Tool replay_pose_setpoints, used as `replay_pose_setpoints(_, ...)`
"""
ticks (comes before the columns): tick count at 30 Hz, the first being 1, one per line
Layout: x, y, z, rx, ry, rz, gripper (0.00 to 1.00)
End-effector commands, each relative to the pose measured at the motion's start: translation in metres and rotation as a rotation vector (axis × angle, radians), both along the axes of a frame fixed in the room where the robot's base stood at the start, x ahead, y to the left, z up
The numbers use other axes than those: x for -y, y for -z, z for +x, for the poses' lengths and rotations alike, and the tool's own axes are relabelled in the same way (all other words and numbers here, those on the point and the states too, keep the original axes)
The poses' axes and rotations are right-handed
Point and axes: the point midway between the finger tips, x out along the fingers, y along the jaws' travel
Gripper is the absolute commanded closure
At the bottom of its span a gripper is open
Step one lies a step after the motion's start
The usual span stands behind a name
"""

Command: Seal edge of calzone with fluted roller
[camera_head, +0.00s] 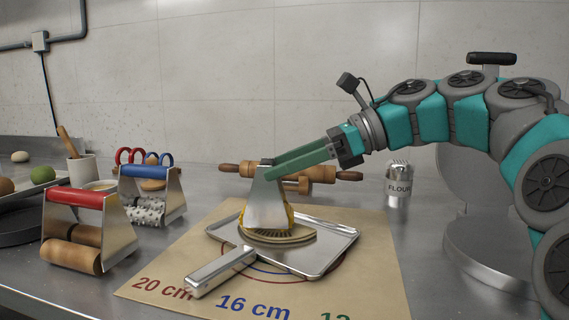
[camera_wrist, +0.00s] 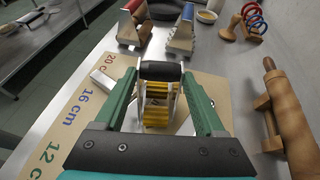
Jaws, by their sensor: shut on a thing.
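My gripper (camera_head: 270,168) is shut on the black handle of the fluted roller (camera_head: 266,205). This roller has a metal frame and a yellow ribbed wheel. In the wrist view the handle lies between the green fingers of my gripper (camera_wrist: 160,74), with the yellow wheel (camera_wrist: 157,113) below. The folded half-round calzone (camera_head: 290,237) lies on a metal tray (camera_head: 325,258) with a handle at its front left. The roller stands over the calzone and hides its back part; I cannot tell whether the wheel presses on it. In the wrist view the roller hides most of the calzone.
The tray rests on a brown mat (camera_head: 380,285) with size rings. A red-handled roller (camera_head: 85,228) and a blue-handled roller (camera_head: 150,192) stand at left. A rolling pin (camera_head: 320,173) on a stand and a flour shaker (camera_head: 397,185) are behind. The mat's right side is clear.

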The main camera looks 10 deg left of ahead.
Motion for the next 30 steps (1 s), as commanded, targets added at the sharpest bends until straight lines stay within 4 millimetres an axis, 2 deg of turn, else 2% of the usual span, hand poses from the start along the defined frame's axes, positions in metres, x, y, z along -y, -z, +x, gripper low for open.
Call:
replay_pose_setpoints(22, 0.001, 0.011, 0.000, 0.000, 0.000, 0.001, 1.00)
replay_pose_setpoints(30, 0.018, 0.015, 0.003, 0.002, 0.005, 0.000, 1.00)
